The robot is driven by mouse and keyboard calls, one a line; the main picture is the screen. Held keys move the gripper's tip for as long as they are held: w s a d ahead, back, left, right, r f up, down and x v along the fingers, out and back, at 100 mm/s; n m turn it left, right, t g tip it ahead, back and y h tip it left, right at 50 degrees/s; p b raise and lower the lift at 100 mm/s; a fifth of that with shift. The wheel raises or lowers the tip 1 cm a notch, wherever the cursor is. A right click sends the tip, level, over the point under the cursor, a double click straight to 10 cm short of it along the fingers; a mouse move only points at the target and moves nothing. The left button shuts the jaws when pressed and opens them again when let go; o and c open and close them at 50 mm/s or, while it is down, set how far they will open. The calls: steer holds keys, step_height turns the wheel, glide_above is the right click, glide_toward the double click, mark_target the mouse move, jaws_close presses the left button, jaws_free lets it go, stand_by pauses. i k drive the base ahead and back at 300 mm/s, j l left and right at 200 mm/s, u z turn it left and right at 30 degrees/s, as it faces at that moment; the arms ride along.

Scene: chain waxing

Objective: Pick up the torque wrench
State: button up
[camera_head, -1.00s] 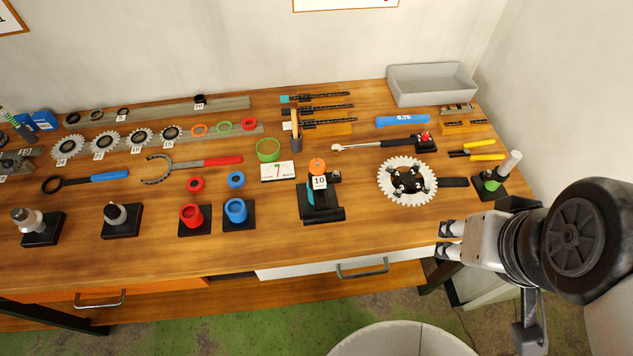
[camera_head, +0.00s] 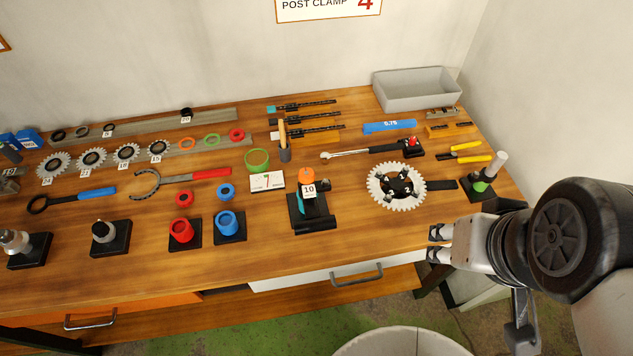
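The torque wrench (camera_head: 366,151) lies on the right half of the wooden bench, behind the chainring. It has a silver shaft and head at the left, a black handle and a red part at the right end, which rests on a small black block. My gripper (camera_head: 434,244) is at the bench's front right edge, in front of the wrench and apart from it. Its two dark fingertips stand apart with a gap and nothing shows between them.
A toothed chainring (camera_head: 397,187) lies between my gripper and the wrench. A black stand with a white-and-green post (camera_head: 487,177) is at the right. Yellow-handled pliers (camera_head: 466,152), a blue 0.75 gauge (camera_head: 390,126) and a grey bin (camera_head: 417,89) are nearby. The front bench strip (camera_head: 370,235) is clear.

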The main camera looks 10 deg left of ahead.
mark_target(405, 145)
steer(key=i+l+u, duration=0.5)
steer(key=l+u, duration=0.25)
